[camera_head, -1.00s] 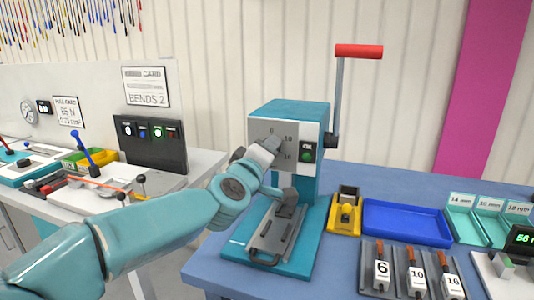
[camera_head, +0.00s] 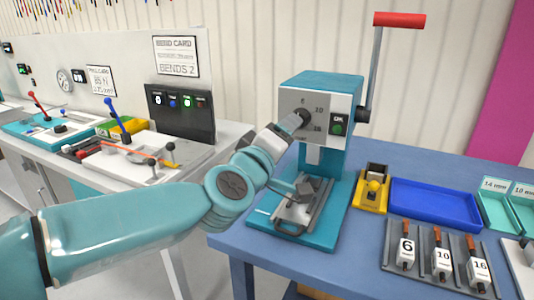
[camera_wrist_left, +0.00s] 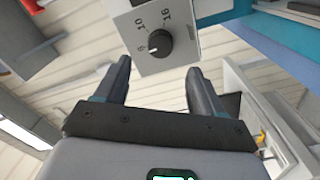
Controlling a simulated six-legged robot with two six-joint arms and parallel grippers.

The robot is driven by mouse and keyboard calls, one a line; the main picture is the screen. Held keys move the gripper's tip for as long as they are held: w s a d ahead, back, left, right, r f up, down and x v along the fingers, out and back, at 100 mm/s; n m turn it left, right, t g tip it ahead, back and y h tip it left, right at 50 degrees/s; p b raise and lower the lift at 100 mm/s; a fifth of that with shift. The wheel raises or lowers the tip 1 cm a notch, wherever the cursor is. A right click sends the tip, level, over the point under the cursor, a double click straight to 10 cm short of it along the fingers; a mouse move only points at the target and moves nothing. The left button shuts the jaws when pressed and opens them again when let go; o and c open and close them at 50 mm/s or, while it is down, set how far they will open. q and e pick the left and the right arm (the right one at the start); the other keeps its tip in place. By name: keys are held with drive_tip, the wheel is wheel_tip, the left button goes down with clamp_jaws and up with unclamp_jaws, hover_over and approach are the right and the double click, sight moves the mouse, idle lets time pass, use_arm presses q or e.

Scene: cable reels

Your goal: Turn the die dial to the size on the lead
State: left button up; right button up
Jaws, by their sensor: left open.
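The teal press (camera_head: 325,85) stands on the blue bench with a grey dial plate marked 6, 10 and 16. Its black die dial (camera_head: 303,115) is partly covered by my left gripper (camera_head: 296,122). In the left wrist view the die dial (camera_wrist_left: 158,46) has its white mark toward the 6. My left gripper (camera_wrist_left: 158,72) is open, its fingers a little short of the dial with nothing between them. Labelled pieces 6 (camera_head: 405,253), 10 (camera_head: 441,264) and 16 (camera_head: 480,273) stand in a rack. I cannot tell which lead sets the size. My right gripper is out of view.
A red-handled lever (camera_head: 399,20) rises at the press's right side. A green OK light (camera_head: 337,129) sits beside the dial. A yellow block (camera_head: 372,190) and a blue tray (camera_head: 436,204) are to the right. A white bench (camera_head: 200,150) with a bending fixture is at left.

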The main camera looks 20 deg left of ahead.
use_arm(q)
drive_tip(key=s, duration=0.8)
drive_tip(key=shift+p, duration=0.4)
drive_tip(key=shift+a, duration=0.1)
